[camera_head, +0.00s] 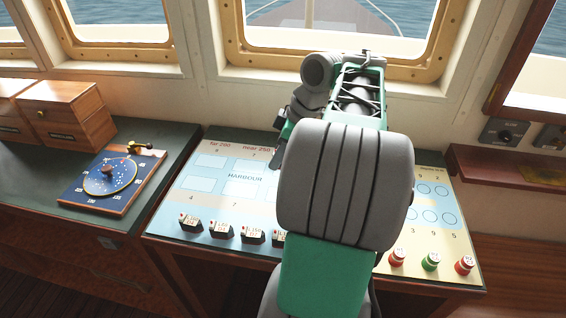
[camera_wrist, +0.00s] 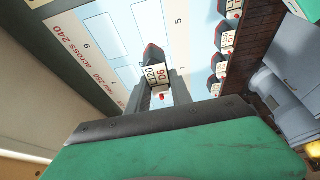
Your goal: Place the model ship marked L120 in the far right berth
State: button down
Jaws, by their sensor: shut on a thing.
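The black model ship (camera_wrist: 154,77), with a white label reading L120 D6 and some red, is between the fingers of my gripper (camera_wrist: 158,88) in the wrist view. The gripper is shut on it over the chart board (camera_wrist: 200,45); I cannot tell whether the ship touches the board. In the head view my gripper (camera_head: 277,160) is mostly behind my arm, near the HARBOUR lettering, and the ship is not visible. Pale blue berth rectangles (camera_head: 201,184) show on the board (camera_head: 165,215). My arm hides its middle, including some berths.
Several other labelled black ships (camera_head: 219,230) stand in a row along the board's near edge. Red (camera_head: 397,257) and green (camera_head: 431,261) pegs stand at the near right. A dial panel (camera_head: 110,178) and wooden boxes (camera_head: 72,114) are at left; the window wall is behind.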

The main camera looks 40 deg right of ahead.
jog(key=w+d+f, duration=0.4)
jog(key=d+f, duration=0.1)
jog(key=w+d+f, duration=0.2)
jog(key=f, duration=0.1)
jog(key=shift+w+d, duration=0.1)
jog(key=shift+d, duration=0.15)
notch_tip(320, 180, down, 3)
jog(key=shift+w+d+r+p, duration=0.1)
jog(key=shift+r+p, duration=0.05)
jog(key=shift+p, duration=0.15)
jog(key=shift+f, duration=0.3)
jog(key=shift+f, duration=0.15)
jog(key=c, duration=1.2)
grip_release()
jog(key=shift+o, duration=0.3)
